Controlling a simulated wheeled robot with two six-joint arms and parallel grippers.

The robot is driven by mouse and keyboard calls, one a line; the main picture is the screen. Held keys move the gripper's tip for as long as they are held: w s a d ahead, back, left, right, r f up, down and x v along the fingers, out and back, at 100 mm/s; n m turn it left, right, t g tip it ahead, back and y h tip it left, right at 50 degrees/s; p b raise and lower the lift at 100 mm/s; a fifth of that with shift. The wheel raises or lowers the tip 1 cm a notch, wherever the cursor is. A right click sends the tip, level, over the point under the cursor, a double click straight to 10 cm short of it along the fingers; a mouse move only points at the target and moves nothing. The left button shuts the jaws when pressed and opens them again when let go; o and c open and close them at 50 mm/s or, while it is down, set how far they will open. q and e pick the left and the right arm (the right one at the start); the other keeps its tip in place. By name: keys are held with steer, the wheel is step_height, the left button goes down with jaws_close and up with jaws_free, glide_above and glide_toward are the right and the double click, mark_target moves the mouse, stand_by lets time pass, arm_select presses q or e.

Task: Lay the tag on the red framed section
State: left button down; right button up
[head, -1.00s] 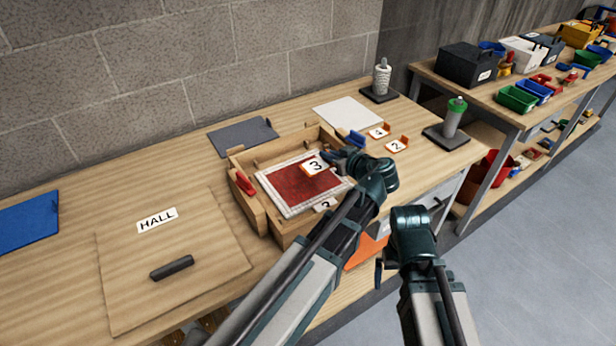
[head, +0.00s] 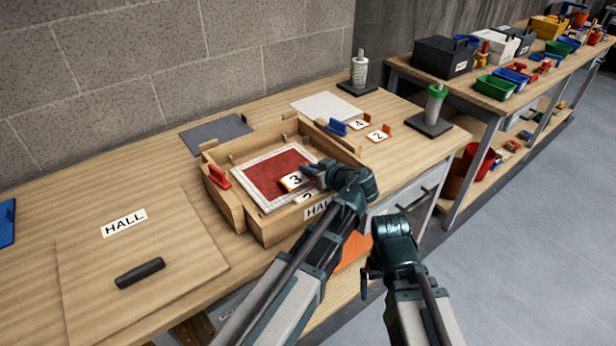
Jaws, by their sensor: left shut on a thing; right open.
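The red section (head: 264,172), framed by a pale mosaic border (head: 240,189), lies inside a wooden box. My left gripper (head: 309,176) is shut on an orange-edged tag marked 3 (head: 292,182). It holds this tag at the panel's right front side, over the red and its border; I cannot tell if it touches. Another numbered tag (head: 306,197) shows just in front of it, partly hidden by the held tag and gripper. My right gripper (head: 371,276) is open and empty, in front of the table edge.
The wooden box (head: 257,225) has raised walls, with a red clip (head: 219,176) on its left and a blue one (head: 336,127) at the right. Tags 4 (head: 359,123) and 2 (head: 378,134) lie right of it. A HALL board (head: 140,255) with a dark handle lies left.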

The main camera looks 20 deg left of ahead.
arm_select(q)
steer(key=shift+f, duration=0.35)
arm_select(e)
steer(key=shift+f, duration=0.4)
